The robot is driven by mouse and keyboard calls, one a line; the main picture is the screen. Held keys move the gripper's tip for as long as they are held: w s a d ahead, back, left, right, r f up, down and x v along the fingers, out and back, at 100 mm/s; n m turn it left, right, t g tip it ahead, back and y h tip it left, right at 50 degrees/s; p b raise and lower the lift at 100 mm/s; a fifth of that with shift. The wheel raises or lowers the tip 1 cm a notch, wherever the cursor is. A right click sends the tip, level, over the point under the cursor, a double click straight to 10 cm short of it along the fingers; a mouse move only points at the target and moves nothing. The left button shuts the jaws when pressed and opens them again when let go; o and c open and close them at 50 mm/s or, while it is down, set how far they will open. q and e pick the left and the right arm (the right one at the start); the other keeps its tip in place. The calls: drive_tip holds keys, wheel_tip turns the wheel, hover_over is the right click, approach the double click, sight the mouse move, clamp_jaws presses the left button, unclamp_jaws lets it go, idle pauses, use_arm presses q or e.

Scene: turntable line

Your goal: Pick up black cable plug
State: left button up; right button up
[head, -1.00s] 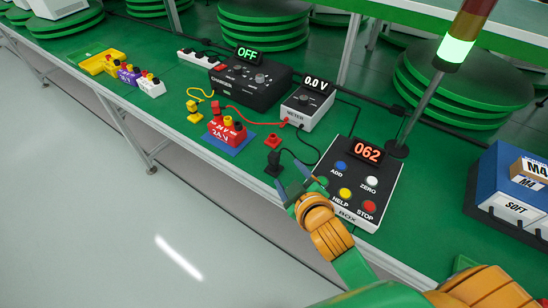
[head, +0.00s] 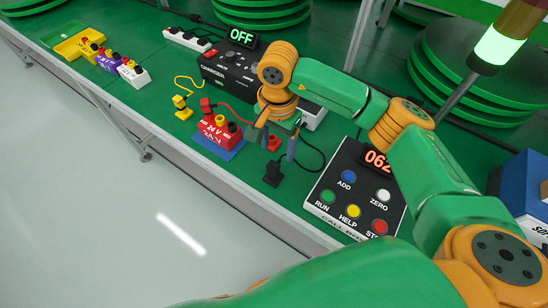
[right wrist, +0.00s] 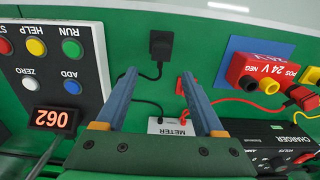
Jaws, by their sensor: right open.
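The black cable plug (head: 272,174) stands on the green bench near its front edge, left of the call box. In the right wrist view the plug (right wrist: 161,46) is at the top middle, with its black cable running down from it. My right gripper (head: 277,148) is open and empty, above the bench behind the plug. In the right wrist view its two blue-grey fingers (right wrist: 160,82) are spread, and the plug lies beyond their tips, not between them. My left gripper is not in view.
The call box (head: 325,179) with several buttons stands right of the plug. The meter (right wrist: 168,124) and charger (head: 226,71) stand behind.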

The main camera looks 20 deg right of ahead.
sight(274, 164)
drive_tip(key=shift+s+a+f+p, duration=0.3)
drive_tip(key=shift+f+p, duration=0.1)
drive_tip(key=shift+f, duration=0.2)
drive_tip(key=shift+s+a+f+p, duration=0.2)
drive_tip(key=shift+s+f+p, duration=0.15)
drive_tip(key=shift+f, duration=0.2)
wheel_tip(274, 164, down, 3)
drive_tip(key=shift+w+a+f, duration=0.1)
drive_tip(key=shift+a+f, duration=0.05)
drive_tip(key=shift+w+f, duration=0.1)
drive_tip(key=shift+f, duration=0.2)
clamp_jaws()
drive_tip(key=shift+r, duration=0.1)
